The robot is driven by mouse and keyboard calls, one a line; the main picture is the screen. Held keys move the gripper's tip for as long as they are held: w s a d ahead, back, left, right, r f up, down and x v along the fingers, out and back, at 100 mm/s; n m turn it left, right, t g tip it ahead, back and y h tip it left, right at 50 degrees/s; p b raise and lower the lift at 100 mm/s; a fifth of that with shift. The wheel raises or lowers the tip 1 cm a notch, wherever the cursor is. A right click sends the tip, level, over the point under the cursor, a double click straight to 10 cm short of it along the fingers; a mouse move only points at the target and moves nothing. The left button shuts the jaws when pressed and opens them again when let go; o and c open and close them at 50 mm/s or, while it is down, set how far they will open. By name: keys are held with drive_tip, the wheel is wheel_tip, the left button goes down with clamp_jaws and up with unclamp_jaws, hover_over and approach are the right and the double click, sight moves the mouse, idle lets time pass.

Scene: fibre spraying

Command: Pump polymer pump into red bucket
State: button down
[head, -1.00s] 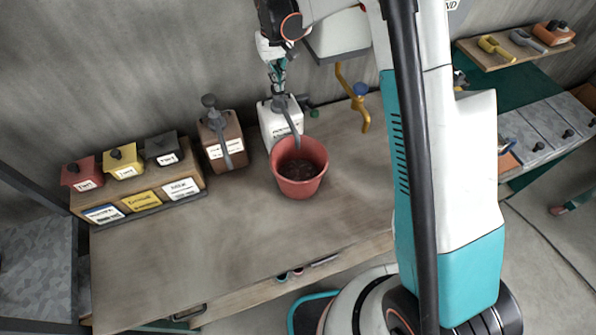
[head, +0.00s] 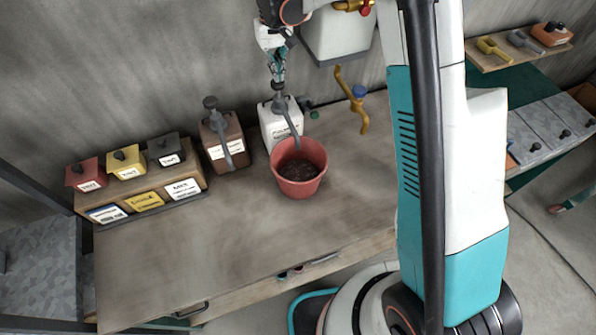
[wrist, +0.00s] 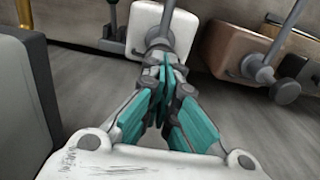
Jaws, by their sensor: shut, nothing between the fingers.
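The red bucket (head: 299,178) stands on the table with dark contents inside. Behind it stands the white polymer container (head: 272,126), with a grey pump (head: 280,103) on top and a spout that reaches down over the bucket. My gripper (head: 278,80) is shut and empty, pointing down just above the pump head. In the wrist view, my gripper (wrist: 163,75) has its teal fingers together in front of the pump (wrist: 157,42) on the white container (wrist: 148,22). Whether the fingertips touch the pump I cannot tell.
A brown pump container (head: 224,150) stands left of the white one. Red, yellow and black lidded boxes (head: 127,162) sit on a wooden rack further left. The front of the table (head: 220,240) is clear.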

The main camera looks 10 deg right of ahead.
drive_tip(key=shift+f, duration=0.15)
idle(0.4)
drive_tip(key=shift+f+b, duration=2)
drive_tip(key=shift+f, duration=0.35)
drive_tip(key=shift+r, duration=0.2)
drive_tip(key=shift+r+p, duration=1.15)
drive_tip(key=shift+r, duration=1.15)
wheel_tip(320, 180, up, 6)
drive_tip(key=p, duration=0.2)
drive_tip(key=shift+p, duration=0.3)
